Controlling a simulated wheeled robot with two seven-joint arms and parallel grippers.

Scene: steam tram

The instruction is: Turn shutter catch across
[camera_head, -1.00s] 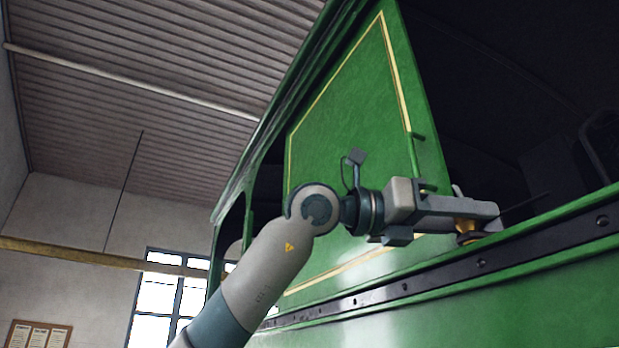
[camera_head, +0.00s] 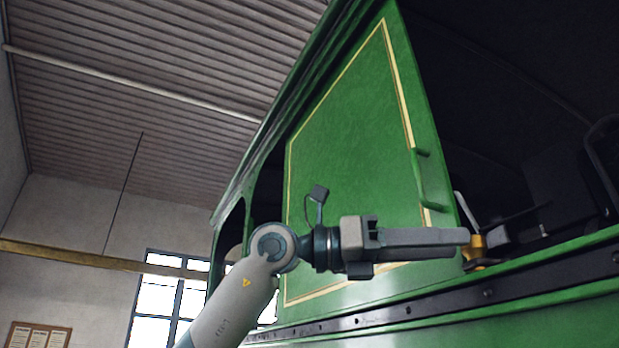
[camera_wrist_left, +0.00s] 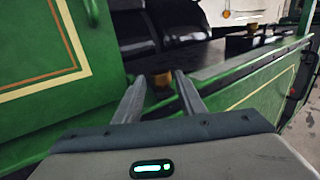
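A small brass catch (camera_head: 474,248) stands on the sill at the lower right corner of the green, yellow-lined shutter panel (camera_head: 350,150). My left gripper (camera_head: 466,238) reaches in from the left, with its fingertips at the catch. In the left wrist view, the two fingers of my left gripper (camera_wrist_left: 158,88) are spread apart. The brass catch (camera_wrist_left: 161,82) shows in the gap between their tips, partly in shadow. I cannot tell whether the fingers touch it. The way the catch is turned is unclear. My right gripper is in neither view.
A green handle (camera_head: 421,180) sticks out from the panel above my left gripper. The dark sill rail (camera_head: 400,312) with bolts runs below it. The dark cab opening lies to the right. Another brass fitting (camera_wrist_left: 262,27) stands farther along the sill in the wrist view.

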